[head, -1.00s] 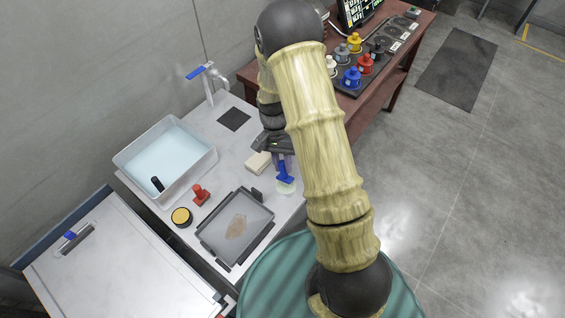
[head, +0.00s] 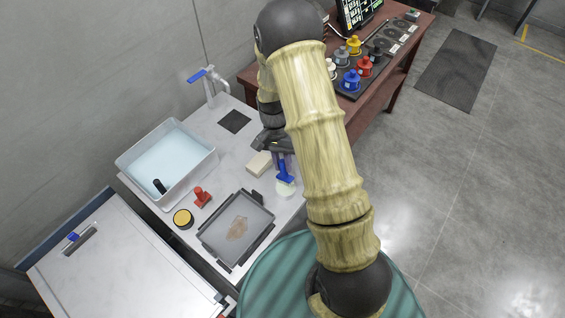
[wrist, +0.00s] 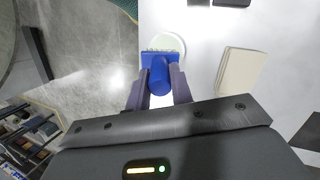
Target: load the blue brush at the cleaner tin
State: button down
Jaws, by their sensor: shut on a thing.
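The blue brush (head: 285,172) is held upright in my gripper, handle up and bristles down. In the wrist view my gripper (wrist: 160,88) has its two fingers on either side of the blue brush handle (wrist: 160,72). A round, pale greenish-white tin (head: 286,189), which looks like the cleaner tin, stands at the counter's right edge. It also shows in the wrist view (wrist: 168,41), just beyond and partly under the brush head. I cannot tell whether the bristles touch its contents. My arm hides much of the gripper in the head view.
A cream block (head: 259,164) lies left of the brush. A grey tray (head: 236,230) with a brown stain, a red-handled tool (head: 202,196), a yellow-topped tin (head: 183,219) and a water basin (head: 167,160) share the counter. Coloured pots (head: 351,80) stand on the wooden desk.

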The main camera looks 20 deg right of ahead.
jog(key=shift+r+p, duration=1.75)
jog(key=shift+r, duration=0.75)
jog(key=shift+f, duration=0.1)
